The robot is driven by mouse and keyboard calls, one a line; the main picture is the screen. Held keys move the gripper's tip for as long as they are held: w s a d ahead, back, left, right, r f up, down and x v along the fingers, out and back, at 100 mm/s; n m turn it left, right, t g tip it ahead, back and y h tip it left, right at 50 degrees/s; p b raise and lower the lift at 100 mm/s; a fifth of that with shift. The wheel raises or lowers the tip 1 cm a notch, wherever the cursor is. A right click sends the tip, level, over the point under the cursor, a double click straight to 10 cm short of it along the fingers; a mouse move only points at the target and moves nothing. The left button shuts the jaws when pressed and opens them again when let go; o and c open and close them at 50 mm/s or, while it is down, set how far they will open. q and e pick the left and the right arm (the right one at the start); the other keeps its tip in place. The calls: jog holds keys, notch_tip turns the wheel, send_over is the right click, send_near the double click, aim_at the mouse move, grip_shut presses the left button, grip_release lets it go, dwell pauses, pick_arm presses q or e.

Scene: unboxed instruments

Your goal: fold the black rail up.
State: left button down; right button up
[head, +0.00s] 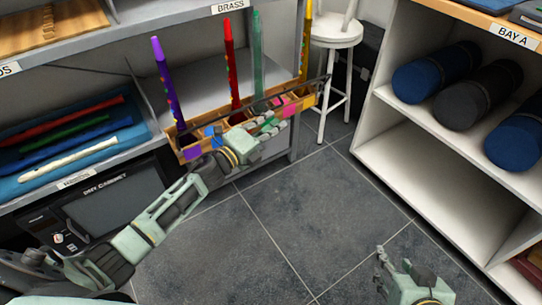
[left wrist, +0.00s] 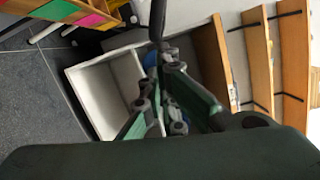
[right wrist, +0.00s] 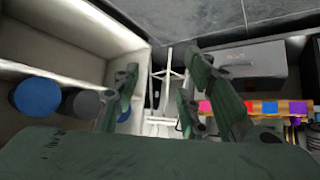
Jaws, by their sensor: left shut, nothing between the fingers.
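The black rail (head: 290,93) is a thin dark bar running lengthwise along a wooden rack (head: 187,154), passing by the upright instruments and projecting beyond the rack's right end. My left gripper (head: 274,125) is at the rack's front, below the rail's right half in the head view. It is shut and empty. Whether it touches the rail cannot be told. In the left wrist view a dark bar (left wrist: 157,20) stands just beyond the fingers; it may be the rail. My right gripper (head: 384,262) is low over the floor, away from the rack; its fingers are apart in the right wrist view (right wrist: 163,80).
Purple (head: 166,80), red (head: 231,65), green (head: 258,60) and yellow (head: 306,45) instruments stand in the rack. A white stool (head: 336,33) is behind right. A shelf unit (head: 420,120) with rolls lines the right. The tiled floor (head: 310,205) between is clear.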

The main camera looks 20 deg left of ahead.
jog(key=shift+s+d+f+g+h+p, duration=0.5)
jog(key=shift+s+d+g+p, duration=0.7)
jog(key=shift+s, duration=1.5)
jog(key=shift+s+d+f+g+h+p, duration=0.2)
jog(key=shift+s+d+f+g+p, duration=0.45)
jog(key=shift+s+g, duration=1.5)
pick_arm(q)
jog(key=shift+w+a+r+n+g+p, duration=0.1)
jog(key=shift+w+a+r+n+p, duration=0.45)
jog(key=shift+r, duration=0.25)
jog(key=shift+w+a+r+n+g+p, duration=0.1)
jog(key=shift+w+a+r+n+p, duration=0.3)
jog(key=shift+a+r+n+p, duration=0.3)
jog(key=shift+w+a+r+n+g+p, duration=0.1)
jog(key=shift+w+a+r+n+p, duration=0.4)
jog(key=shift+r, duration=0.35)
pick_arm(e)
jog(key=s+x, duration=0.2)
jog(key=x, duration=1)
jog(key=shift+s+a+f, duration=0.25)
jog(key=shift+f, duration=0.35)
pick_arm(q)
jog(key=shift+s+d, duration=0.1)
jog(key=shift+s, duration=0.05)
pick_arm(e)
jog(key=shift+r, duration=0.1)
